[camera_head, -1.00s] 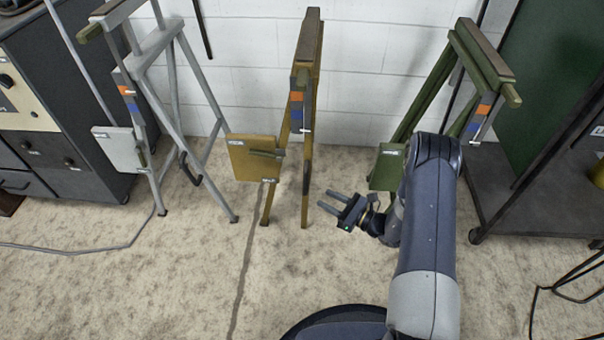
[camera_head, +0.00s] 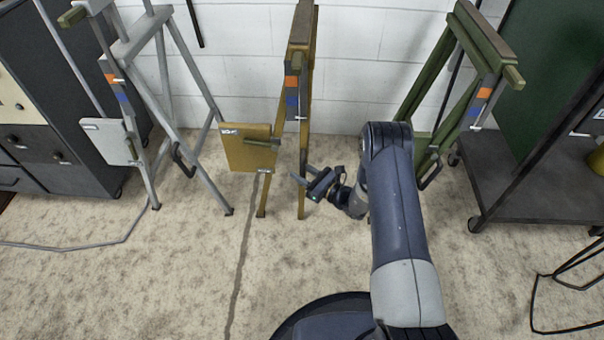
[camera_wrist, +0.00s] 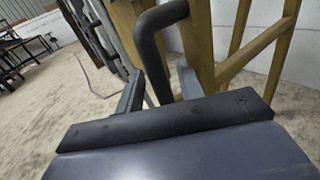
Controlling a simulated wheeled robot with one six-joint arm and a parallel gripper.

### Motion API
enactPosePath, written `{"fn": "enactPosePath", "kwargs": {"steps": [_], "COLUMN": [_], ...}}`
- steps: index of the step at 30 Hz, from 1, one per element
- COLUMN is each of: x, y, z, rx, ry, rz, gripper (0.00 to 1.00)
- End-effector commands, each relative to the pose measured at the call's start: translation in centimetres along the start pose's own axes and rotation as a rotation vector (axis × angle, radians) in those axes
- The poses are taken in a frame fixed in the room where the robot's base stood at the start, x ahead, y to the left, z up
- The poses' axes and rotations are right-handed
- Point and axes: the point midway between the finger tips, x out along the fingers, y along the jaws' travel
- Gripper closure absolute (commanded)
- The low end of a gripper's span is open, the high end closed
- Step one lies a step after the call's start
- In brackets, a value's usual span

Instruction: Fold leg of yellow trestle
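The yellow trestle (camera_head: 304,130) stands upright near the white wall, its legs close together in the head view. A yellow panel (camera_head: 248,150) sits on its left side. My gripper (camera_head: 301,174) is low beside the trestle's right-hand leg. In the wrist view, yellow legs (camera_wrist: 198,40) stand just ahead. A dark bent handle (camera_wrist: 148,50) rises between the two fingers of my gripper (camera_wrist: 158,90), which are apart. Whether the fingers touch the handle cannot be told. The handle is not clearly visible in the head view.
A grey trestle (camera_head: 180,100) stands to the left and a green trestle (camera_head: 440,80) to the right. A dark cart (camera_head: 520,195) is at the far right, a dark cabinet (camera_head: 50,95) at the far left. The front floor is largely clear, with a cable at left.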

Motion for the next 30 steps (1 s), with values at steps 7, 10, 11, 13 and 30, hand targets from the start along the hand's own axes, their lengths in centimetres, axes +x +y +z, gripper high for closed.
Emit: {"fn": "enactPosePath", "kwargs": {"steps": [7, 10, 11, 13, 30], "x": [0.11, 0.1, 0.1, 0.09, 0.07], "y": [-0.01, -0.01, -0.01, 0.0, 0.04], "z": [0.04, 0.04, 0.04, 0.04, 0.01], "rx": [0.0, 0.0, 0.0, 0.0, 0.0], "ry": [0.0, 0.0, 0.0, 0.0, 0.0], "rz": [0.0, 0.0, 0.0, 0.0, 0.001], "gripper": [0.64, 0.71, 0.73, 0.79, 1.0]}}
